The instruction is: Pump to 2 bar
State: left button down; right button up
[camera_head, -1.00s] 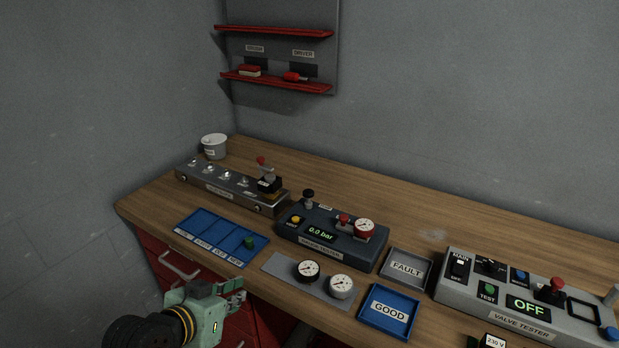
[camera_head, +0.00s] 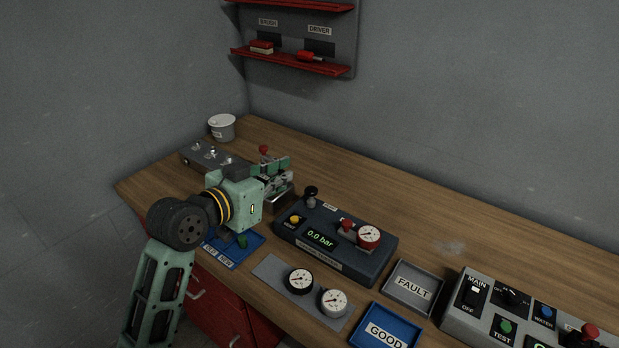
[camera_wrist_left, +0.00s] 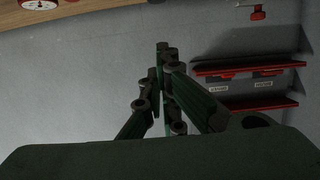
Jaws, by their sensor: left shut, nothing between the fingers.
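The dark gauge tester (camera_head: 335,245) stands on the bench in the head view. Its green display (camera_head: 320,239) reads 0.0 bar. My left gripper (camera_head: 284,170) is shut and empty, above the grey rail behind and left of the tester, apart from the black knob. In the left wrist view its fingers (camera_wrist_left: 162,50) are together with nothing between them. My right gripper is not in view.
Two loose gauges (camera_head: 300,281) lie on a grey mat in front of the tester. A FAULT tray (camera_head: 413,288), a GOOD tray (camera_head: 387,333) and a valve tester (camera_head: 520,318) are to the right. The bench behind the tester is clear. A shelf (camera_head: 290,62) hangs on the wall.

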pick_arm(q)
jog(key=p, duration=0.2)
send_over(311, 191)
jog(key=s+a, duration=0.2)
jog(key=s, duration=0.1)
jog(key=f, duration=0.2)
jog(key=x, duration=0.2)
jog(key=shift+w+d+r, duration=0.1)
jog(key=shift+w+d, duration=0.2)
notch_tip(311, 191, down, 4)
jog(key=shift+s+a+f+p, duration=0.1)
jog(key=shift+s+a+p, duration=0.05)
jog(key=shift+p, duration=0.4)
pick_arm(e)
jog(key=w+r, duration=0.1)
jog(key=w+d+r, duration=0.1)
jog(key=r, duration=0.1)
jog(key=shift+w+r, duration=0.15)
pick_arm(q)
jog(key=shift+f, duration=0.1)
